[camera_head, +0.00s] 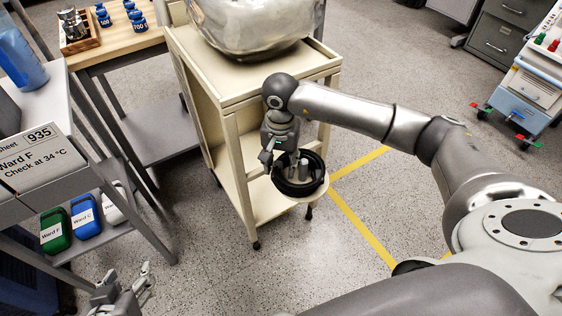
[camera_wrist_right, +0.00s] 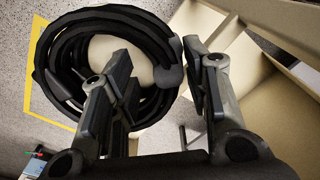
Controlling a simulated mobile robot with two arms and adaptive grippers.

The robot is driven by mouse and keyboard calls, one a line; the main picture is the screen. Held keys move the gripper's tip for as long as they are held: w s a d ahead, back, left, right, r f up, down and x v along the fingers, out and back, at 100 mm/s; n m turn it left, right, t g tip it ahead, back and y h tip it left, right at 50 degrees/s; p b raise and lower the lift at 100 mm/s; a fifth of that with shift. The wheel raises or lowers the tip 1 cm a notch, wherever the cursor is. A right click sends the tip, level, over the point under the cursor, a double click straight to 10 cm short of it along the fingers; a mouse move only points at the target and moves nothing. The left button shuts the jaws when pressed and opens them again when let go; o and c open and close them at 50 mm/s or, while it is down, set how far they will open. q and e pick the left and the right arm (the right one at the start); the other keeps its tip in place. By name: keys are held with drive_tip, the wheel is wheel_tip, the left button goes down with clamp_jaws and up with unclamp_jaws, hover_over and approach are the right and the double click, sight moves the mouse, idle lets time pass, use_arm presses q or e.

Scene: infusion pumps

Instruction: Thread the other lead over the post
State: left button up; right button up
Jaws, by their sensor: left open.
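A coiled black lead (camera_head: 300,186) hangs low beside the cream cart's front corner. In the right wrist view its loops (camera_wrist_right: 48,70) lie around a rounded cream post end (camera_wrist_right: 107,50). My right gripper (camera_head: 288,160) points down at the coil. In the wrist view its fingers (camera_wrist_right: 160,70) are spread, one over the coil's opening and one outside its rim, with a strand and dark clip between them and visible gaps. Whether they touch the coil is unclear. My left gripper (camera_head: 128,275) is open and empty at the bottom left, far from the coil.
The cream cart (camera_head: 235,82) carries a large shiny wrapped bulk (camera_head: 255,20). A grey rack (camera_head: 25,178) on the left holds green (camera_head: 55,230) and blue (camera_head: 87,217) containers. A wooden table (camera_head: 118,40) stands behind. The floor in front of the cart is clear.

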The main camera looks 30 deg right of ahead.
drive_tip(key=shift+o, duration=0.2)
wheel_tip(320, 180, up, 12)
drive_tip(key=shift+r, duration=0.2)
idle(0.4)
drive_tip(key=shift+f, duration=0.1)
idle(0.4)
